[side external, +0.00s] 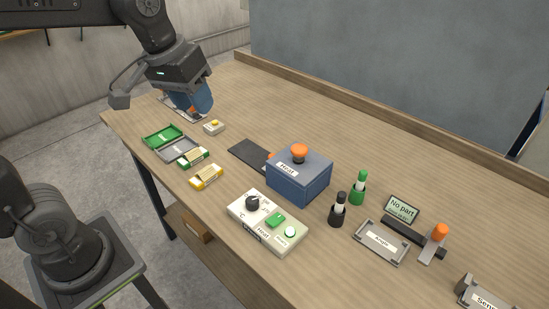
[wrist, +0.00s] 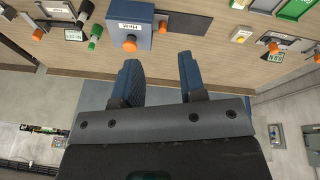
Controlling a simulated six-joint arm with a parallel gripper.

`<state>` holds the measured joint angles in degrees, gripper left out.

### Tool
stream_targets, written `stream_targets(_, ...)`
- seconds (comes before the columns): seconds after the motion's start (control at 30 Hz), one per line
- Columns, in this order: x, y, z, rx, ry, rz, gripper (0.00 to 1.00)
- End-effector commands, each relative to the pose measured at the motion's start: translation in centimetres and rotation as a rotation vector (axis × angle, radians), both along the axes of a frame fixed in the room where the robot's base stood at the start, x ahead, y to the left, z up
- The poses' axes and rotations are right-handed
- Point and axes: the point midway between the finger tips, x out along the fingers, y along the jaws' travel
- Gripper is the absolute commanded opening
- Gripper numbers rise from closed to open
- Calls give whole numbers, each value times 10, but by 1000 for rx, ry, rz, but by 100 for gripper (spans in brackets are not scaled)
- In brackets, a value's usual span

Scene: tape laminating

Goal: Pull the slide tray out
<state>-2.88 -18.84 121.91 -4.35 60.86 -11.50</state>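A blue box (side external: 305,183) labelled "Heat" stands mid-table with an orange knob (side external: 299,152) on top. A flat dark strip (side external: 248,155) lies at its left side, with a small orange handle (side external: 270,155) where strip and box meet. I cannot tell how much of a tray is inside the box. The wrist view shows the box (wrist: 141,22), handle (wrist: 163,27) and strip (wrist: 187,24) beyond my fingers. My gripper (side external: 199,103) is over the table's far-left end, well apart from the box. Its two blue fingers (wrist: 158,75) are apart with nothing between them.
A grey plate with orange (side external: 181,108) is partly hidden under my gripper. Green (side external: 162,136) and grey (side external: 178,150) trays, small boxes and a control panel (side external: 265,222) are nearer the front. Pens in holders (side external: 357,190) stand right of the box. Table behind the strip is clear.

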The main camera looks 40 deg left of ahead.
Motion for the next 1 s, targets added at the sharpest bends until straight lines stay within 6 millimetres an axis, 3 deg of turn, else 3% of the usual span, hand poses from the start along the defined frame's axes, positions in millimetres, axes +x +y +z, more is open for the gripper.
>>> stream_targets(0.03,19,2,-1,-23,44,41,38)
stream_targets(0.27,99,12,-15,-126,220,240,38)
stream_targets(0.47,163,25,-51,-201,379,411,38)
stream_targets(0.6,198,35,-86,-242,487,521,38)
stream_targets(0.8,226,45,-124,-276,586,624,38)
stream_targets(1.0,231,46,-138,-286,617,654,38)
